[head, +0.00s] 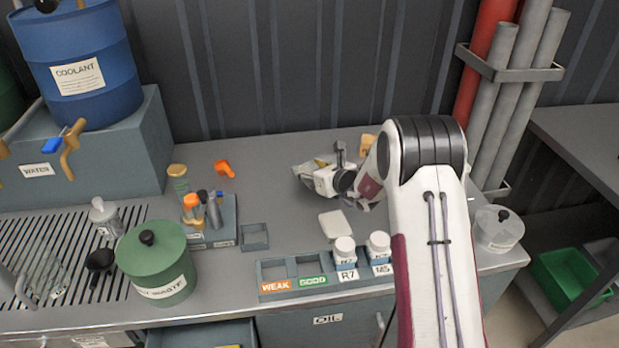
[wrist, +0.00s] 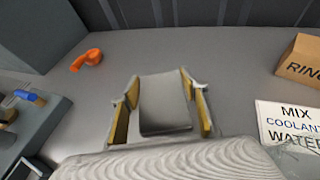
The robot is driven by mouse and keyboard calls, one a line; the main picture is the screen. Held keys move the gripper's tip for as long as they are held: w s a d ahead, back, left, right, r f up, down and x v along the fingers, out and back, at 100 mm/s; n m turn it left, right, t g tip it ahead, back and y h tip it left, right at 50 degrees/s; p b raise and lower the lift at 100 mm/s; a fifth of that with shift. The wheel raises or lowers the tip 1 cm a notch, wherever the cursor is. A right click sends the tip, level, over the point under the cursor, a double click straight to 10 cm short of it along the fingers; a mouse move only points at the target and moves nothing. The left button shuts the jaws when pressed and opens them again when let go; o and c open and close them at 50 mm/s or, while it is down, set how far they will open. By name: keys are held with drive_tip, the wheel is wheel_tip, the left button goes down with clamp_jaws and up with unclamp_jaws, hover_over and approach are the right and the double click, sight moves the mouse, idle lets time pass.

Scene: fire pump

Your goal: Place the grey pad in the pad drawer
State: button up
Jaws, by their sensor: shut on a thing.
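In the wrist view the grey pad (wrist: 163,103) is a flat grey slab between the two yellow-lined fingers of my gripper (wrist: 163,112), which touch its sides. In the head view my gripper (head: 307,173) is low over the back middle of the bench; the pad is hard to make out there. I cannot tell whether the pad touches the bench. An open drawer (head: 205,335) shows at the bottom edge, left of the front panel marked OIL; its label is out of view, so I cannot tell if it is the pad drawer.
A pale block (head: 335,225) lies on the bench. Divided trays (head: 277,286) and white jars (head: 345,250) line the front. A green waste pot (head: 155,265) stands left. An orange item (head: 224,168) and a cardboard ring box (wrist: 302,62) lie at the back.

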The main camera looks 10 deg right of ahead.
drive_tip(key=shift+f, duration=1.7)
drive_tip(key=shift+f, duration=0.15)
drive_tip(key=o, duration=1)
drive_tip(key=shift+r, duration=0.2)
drive_tip(key=shift+v, duration=3.75)
